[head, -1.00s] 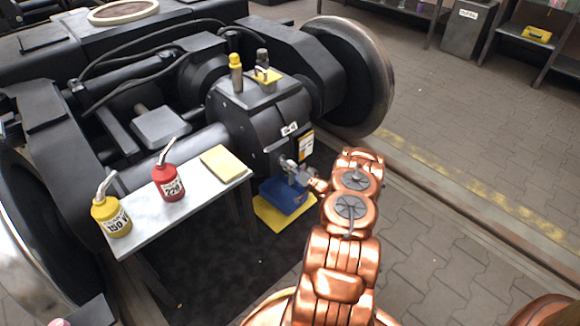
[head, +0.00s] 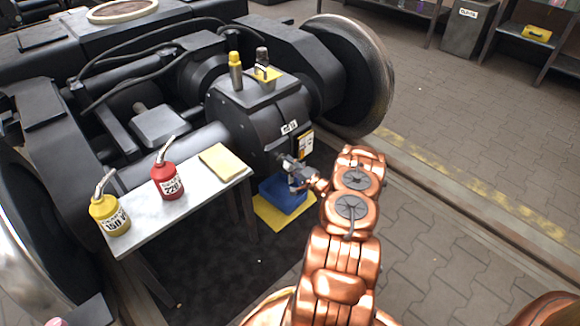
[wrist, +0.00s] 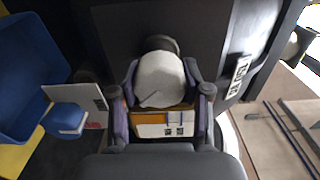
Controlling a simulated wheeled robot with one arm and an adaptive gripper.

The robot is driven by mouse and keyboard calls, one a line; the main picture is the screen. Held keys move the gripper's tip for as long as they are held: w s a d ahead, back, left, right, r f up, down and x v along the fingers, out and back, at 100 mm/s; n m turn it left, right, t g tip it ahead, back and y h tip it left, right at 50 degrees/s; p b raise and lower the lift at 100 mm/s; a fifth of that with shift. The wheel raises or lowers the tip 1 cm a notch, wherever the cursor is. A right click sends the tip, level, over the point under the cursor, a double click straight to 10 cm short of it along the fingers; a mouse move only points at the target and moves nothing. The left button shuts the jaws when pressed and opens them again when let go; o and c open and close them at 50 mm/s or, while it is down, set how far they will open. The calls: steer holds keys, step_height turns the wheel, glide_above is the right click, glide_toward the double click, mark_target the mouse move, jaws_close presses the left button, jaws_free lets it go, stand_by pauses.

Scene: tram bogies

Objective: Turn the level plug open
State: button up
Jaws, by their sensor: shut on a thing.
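The level plug (wrist: 158,92) shows in the wrist view as a pale, rounded head with a thin dark line on it, in front of the dark gearbox wall. My gripper (wrist: 160,70) has one finger on each side of the plug and is shut on it. In the head view my gripper (head: 288,164) is at the lower front of the black gearbox (head: 262,118). There the gripper and arm hide the plug. The wrist view does not show clearly how far the plug is turned.
A blue tray (head: 283,196) stands on a yellow mat (head: 268,213) below my gripper. A side table (head: 140,212) at the left holds a red oil can (head: 167,180), a yellow oil can (head: 109,215) and a yellow cloth (head: 223,162). A wheel (head: 362,85) stands to the right.

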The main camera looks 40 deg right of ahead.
steer(key=shift+f+m, duration=0.1)
steer(key=shift+m, duration=0.5)
steer(key=o, duration=1.2)
steer(key=shift+c, duration=0.2)
steer(key=s, duration=1.2)
steer(key=shift+a, duration=0.15)
